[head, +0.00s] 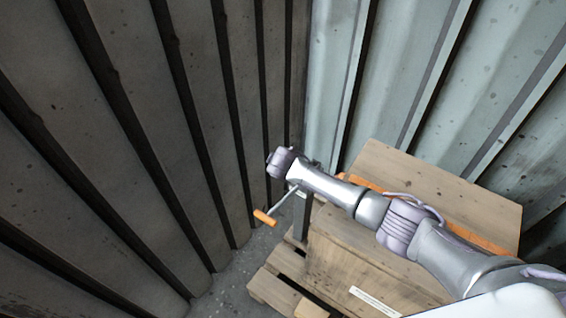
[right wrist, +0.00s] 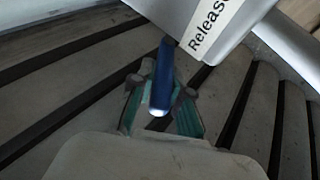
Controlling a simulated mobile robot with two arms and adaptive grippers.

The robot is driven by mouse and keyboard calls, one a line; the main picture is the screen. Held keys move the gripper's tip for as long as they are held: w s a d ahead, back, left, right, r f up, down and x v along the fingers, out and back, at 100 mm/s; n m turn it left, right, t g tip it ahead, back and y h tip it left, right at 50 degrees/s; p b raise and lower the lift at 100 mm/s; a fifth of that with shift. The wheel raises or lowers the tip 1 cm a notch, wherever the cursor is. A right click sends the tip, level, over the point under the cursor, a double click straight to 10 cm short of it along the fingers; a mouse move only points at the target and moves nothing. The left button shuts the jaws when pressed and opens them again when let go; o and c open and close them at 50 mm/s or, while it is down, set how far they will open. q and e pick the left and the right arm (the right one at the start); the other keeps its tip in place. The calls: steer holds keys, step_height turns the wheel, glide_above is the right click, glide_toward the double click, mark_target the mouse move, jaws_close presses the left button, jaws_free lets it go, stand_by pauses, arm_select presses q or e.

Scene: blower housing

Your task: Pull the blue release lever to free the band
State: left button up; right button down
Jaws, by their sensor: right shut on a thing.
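In the right wrist view the blue release lever (right wrist: 164,75) lies between the two fingers of my right gripper (right wrist: 160,97). The gripper is shut on it. A white label reading "Release" (right wrist: 212,25) is on a grey metal part just above the lever. In the head view my right arm reaches from the lower right over the wooden crate, and its wrist end hides the lever and the fingertips. The orange band (head: 482,238) runs over the crate top, partly hidden by my arm. My left gripper is not in view.
The wooden crate (head: 440,185) stands on a pallet (head: 272,289). A grey rod with an orange handle (head: 264,217) sticks out left of the crate. Corrugated metal walls (head: 190,110) close in on the left and back. A narrow strip of floor (head: 225,285) shows at the lower left.

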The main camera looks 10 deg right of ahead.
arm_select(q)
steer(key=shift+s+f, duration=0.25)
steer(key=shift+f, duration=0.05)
arm_select(e)
steer(key=shift+s+f, duration=0.1)
steer(key=shift+f, duration=0.05)
steer(key=c, duration=1.1)
jaws_free()
steer(key=v, duration=1.2)
steer(key=shift+s+a+f, duration=0.1)
steer(key=shift+s+a, duration=0.05)
steer(key=shift+a, duration=0.05)
